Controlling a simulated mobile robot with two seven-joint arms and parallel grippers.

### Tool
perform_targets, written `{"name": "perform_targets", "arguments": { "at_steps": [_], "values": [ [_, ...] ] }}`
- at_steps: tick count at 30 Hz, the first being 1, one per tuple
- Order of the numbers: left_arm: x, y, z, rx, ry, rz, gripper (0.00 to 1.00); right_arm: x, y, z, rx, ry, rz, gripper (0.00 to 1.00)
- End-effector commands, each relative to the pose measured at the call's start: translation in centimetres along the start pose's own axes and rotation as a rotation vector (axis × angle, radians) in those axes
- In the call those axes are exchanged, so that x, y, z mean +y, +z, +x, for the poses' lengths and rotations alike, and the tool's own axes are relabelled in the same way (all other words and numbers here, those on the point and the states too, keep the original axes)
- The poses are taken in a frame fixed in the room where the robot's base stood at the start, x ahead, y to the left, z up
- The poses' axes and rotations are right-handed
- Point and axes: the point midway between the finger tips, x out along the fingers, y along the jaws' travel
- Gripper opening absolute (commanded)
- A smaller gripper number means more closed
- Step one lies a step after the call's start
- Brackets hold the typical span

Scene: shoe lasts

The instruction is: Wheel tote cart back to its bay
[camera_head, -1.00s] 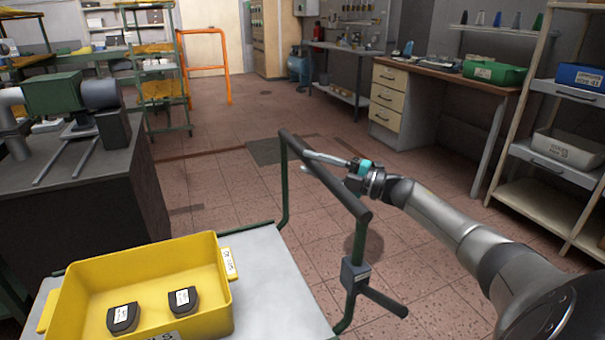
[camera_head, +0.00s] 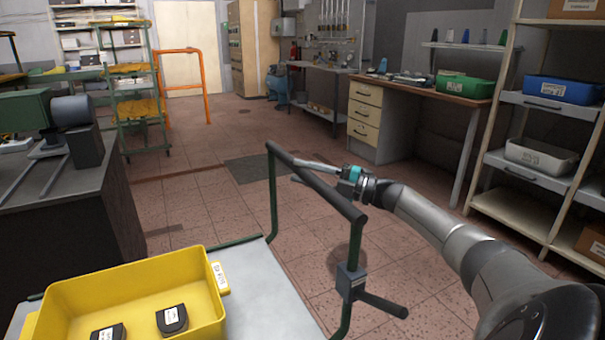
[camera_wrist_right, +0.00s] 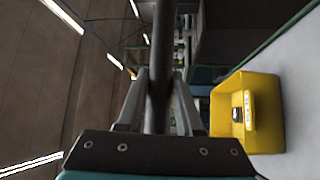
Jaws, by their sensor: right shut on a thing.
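The tote cart has a pale flat deck (camera_head: 262,290) and a dark push bar (camera_head: 312,182) on green uprights at its right end. My right gripper (camera_head: 322,170) is at the push bar, shut on it. In the right wrist view the bar (camera_wrist_right: 160,60) runs between the two fingers (camera_wrist_right: 155,95). A yellow tote (camera_head: 130,295) stands on the deck with dark labelled blocks (camera_head: 172,319) inside. The yellow tote also shows in the right wrist view (camera_wrist_right: 270,110). A lever (camera_head: 382,305) sticks out from a clamp on the near upright. My left gripper is out of view.
A dark machine bench (camera_head: 70,215) stands close on the left. A shelf rack (camera_head: 540,180) and a wooden desk (camera_head: 420,92) line the right. An orange frame (camera_head: 207,95) and a green rack (camera_head: 140,110) stand further back. The tiled floor (camera_head: 220,130) ahead is open.

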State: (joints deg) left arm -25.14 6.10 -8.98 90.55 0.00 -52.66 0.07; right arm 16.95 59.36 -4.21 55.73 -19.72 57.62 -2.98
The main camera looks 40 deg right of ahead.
Motion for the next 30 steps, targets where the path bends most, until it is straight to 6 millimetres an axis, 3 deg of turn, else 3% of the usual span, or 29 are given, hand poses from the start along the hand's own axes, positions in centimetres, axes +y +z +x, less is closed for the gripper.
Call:
{"name": "perform_targets", "arguments": {
  "at_steps": [1,9,20,30],
  "values": [
    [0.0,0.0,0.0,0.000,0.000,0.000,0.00,0.6,0.9,-0.6,-0.030,0.005,-0.003,0.36],
    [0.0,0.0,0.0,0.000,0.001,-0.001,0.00,0.4,0.7,-0.4,-0.022,0.004,-0.002,0.64],
    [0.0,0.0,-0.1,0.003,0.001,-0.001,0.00,0.2,0.5,-0.8,-0.017,0.001,0.000,0.64],
    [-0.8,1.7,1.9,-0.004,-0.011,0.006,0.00,0.2,0.5,-5.5,-0.021,-0.003,0.001,0.64]
  ]
}}
